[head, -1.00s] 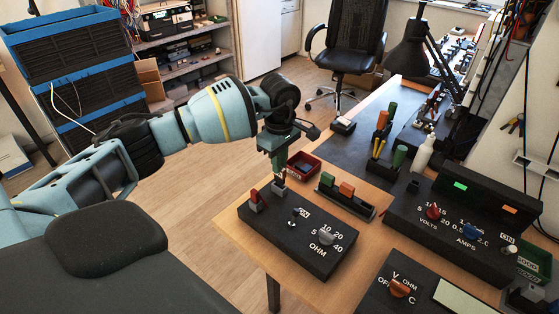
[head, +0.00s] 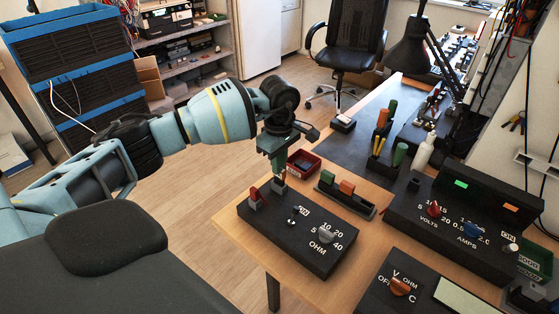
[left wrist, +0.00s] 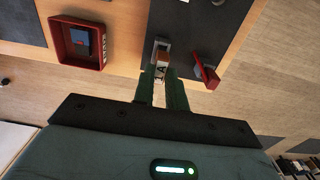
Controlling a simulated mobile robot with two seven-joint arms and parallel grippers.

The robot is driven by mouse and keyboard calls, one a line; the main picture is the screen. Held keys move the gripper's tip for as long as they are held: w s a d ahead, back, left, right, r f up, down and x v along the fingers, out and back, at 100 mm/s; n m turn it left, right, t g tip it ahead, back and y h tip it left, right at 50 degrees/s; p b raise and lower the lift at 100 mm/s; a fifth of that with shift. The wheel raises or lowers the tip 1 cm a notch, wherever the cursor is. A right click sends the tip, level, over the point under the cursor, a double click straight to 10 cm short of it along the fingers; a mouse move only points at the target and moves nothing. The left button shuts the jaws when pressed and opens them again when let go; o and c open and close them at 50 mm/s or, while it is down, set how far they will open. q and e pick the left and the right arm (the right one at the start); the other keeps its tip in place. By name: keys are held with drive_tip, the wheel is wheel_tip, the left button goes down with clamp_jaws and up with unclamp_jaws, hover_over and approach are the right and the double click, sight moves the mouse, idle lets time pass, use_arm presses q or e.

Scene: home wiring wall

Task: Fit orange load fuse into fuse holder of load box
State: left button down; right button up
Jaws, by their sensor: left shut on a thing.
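The load box (head: 285,246) is a black box with an OHM dial on the near left corner of the table. Its fuse holder (head: 279,187) is a small grey block at its far edge; it also shows in the left wrist view (left wrist: 161,45). My left gripper (head: 279,172), pointing down, is shut on the orange load fuse (left wrist: 161,71), right at the holder. In the left wrist view the fuse shows between the fingertips with a pale lettered band. Fingers hide much of it, and I cannot tell how deep it sits. My right gripper is not in view.
A red lever (head: 254,194) stands on the load box close to the holder. A red tray (head: 303,163) lies behind it. A black rack (head: 345,200) with green and orange pieces stands to the right, before the volts and amps box (head: 455,240).

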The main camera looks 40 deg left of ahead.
use_arm(q)
drive_tip(key=shift+f+b, duration=0.35)
drive_tip(key=shift+f, duration=0.65)
drive_tip(key=c, duration=1.3)
unclamp_jaws()
drive_tip(key=shift+c, duration=0.2)
wheel_tip(320, 180, up, 8)
drive_tip(key=shift+f, duration=0.1)
